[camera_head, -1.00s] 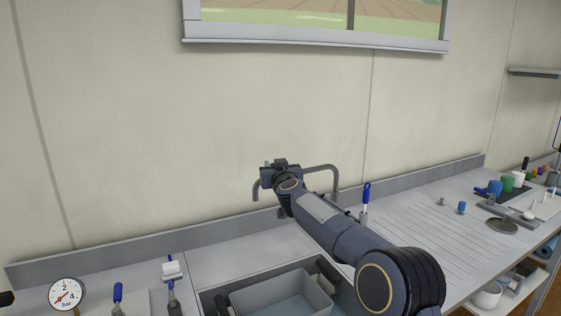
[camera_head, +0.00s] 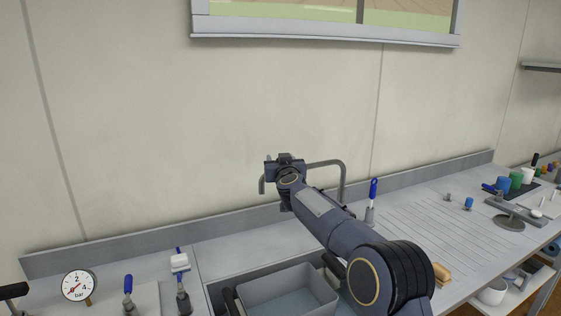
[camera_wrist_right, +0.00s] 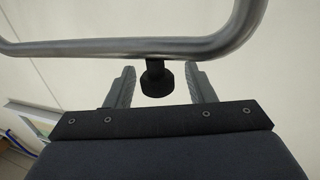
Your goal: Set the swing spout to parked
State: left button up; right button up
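The swing spout (camera_head: 327,163) is a bent grey metal tube behind the sink. Its right leg comes down near the back of the bench and its left end shows just left of my right gripper (camera_head: 285,160), which hides its middle. In the right wrist view the spout's tube (camera_wrist_right: 120,50) runs across the top. A short black knob (camera_wrist_right: 157,79) hangs from it between the fingers of my right gripper (camera_wrist_right: 160,88). The fingers are open, with gaps on both sides of the knob. My left gripper is not in view.
A sink with a grey basin (camera_head: 290,291) lies below my right arm. The wall is close behind.

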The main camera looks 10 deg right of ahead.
jog(key=shift+s+f, duration=0.1)
jog(key=shift+s, duration=0.05)
jog(key=s+b, duration=0.3)
jog(key=s, duration=0.4)
jog(key=shift+s, duration=0.3)
